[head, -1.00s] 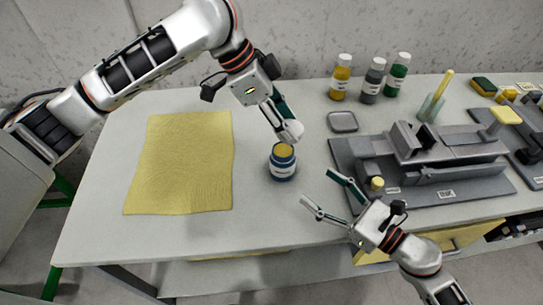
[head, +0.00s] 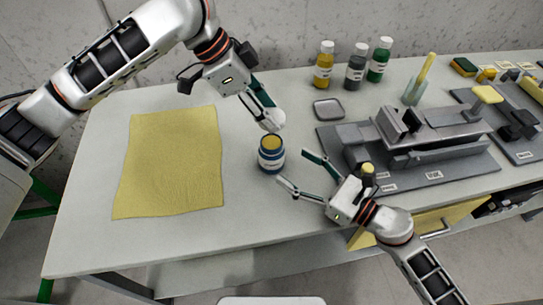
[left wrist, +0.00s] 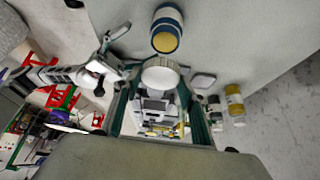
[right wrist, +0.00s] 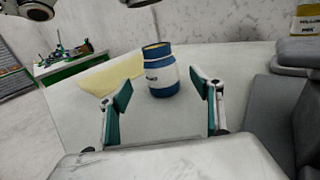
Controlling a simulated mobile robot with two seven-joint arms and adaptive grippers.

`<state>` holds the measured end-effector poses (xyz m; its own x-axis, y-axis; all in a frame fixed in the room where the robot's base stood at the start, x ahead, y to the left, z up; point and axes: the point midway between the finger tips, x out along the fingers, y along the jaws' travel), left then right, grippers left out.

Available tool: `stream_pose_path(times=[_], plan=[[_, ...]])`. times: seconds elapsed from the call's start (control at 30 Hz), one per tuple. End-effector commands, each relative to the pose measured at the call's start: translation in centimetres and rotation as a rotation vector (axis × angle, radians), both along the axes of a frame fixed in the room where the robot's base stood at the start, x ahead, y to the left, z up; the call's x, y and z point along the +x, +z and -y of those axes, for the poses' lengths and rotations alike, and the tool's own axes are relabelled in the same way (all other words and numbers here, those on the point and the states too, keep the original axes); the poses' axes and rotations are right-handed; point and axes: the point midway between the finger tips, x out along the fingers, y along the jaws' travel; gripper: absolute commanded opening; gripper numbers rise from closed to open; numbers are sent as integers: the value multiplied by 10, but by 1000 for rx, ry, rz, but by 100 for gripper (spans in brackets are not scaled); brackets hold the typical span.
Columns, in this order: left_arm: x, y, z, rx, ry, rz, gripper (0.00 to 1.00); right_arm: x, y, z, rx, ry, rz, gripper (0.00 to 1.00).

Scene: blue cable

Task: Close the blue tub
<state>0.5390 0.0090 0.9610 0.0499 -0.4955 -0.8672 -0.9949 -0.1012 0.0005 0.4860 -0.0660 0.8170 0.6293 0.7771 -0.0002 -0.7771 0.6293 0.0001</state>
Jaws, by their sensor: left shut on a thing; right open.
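The blue tub (head: 271,158) stands upright and open on the table, with yellow contents showing at its mouth and a white label around it. It also shows in the left wrist view (left wrist: 167,25) and the right wrist view (right wrist: 161,72). My left gripper (head: 266,114) is shut on a round white lid (head: 272,124), held above the tub and apart from it. The lid fills the space between its fingers in the left wrist view (left wrist: 160,76). My right gripper (head: 293,167) is open and empty beside the tub, its fingers pointing towards it.
A yellow cloth (head: 170,162) lies left of the tub. A grey machine on a base (head: 420,150) stands to the right, close to my right gripper. A small grey dish (head: 328,109) and several bottles (head: 355,66) stand behind. The table between cloth and tub is clear.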

Motion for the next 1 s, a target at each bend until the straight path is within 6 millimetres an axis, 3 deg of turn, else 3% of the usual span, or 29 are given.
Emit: stream_pose_path(times=[0.3,0.5,0.97,1.0], plan=[[0,0,0,0,0,0,32,37,1,-44,2,-1,2,65],[0,0,0,0,0,0,32,52,0,-63,1,-1,0,65],[0,0,0,0,0,0,32,57,0,-71,0,0,0,65],[0,0,0,0,0,0,32,57,0,-71,0,0,0,60]])
